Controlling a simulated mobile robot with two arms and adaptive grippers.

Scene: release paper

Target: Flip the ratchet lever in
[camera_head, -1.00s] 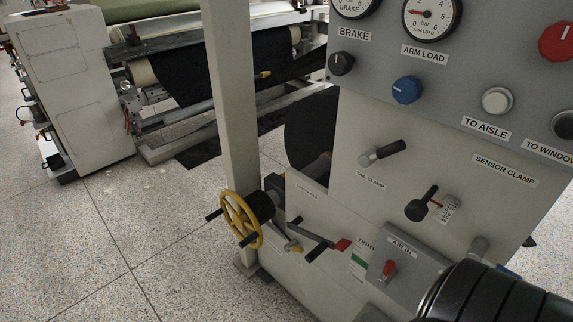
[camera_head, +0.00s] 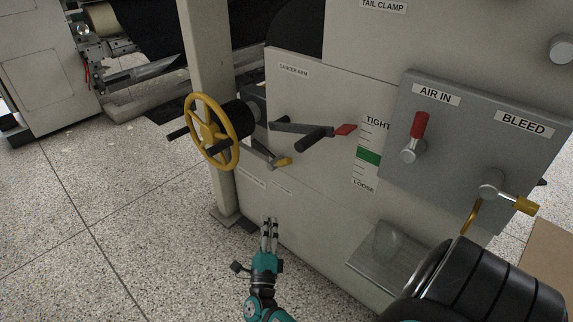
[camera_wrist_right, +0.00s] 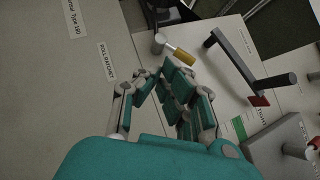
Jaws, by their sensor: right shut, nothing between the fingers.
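The ratchet lever (camera_head: 281,163) is a small grey pivot with a yellow handle on the pale machine side, under the dancer arm. In the right wrist view the lever (camera_wrist_right: 179,54) lies just beyond the fingertips, near a label reading ROLL RATCHET. My right gripper (camera_head: 269,222) is below and slightly left of the lever in the head view, fingers pointing up at it. It also shows in the wrist view (camera_wrist_right: 158,74), with its fingers together and empty. No contact with the lever is visible. My left gripper is out of view.
A yellow handwheel (camera_head: 212,132) stands left of the lever. A dancer arm (camera_head: 300,132) with a black grip and red pointer is just above. A grey panel (camera_head: 455,150) with a red AIR IN handle and BLEED valve is to the right. Open floor lies left.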

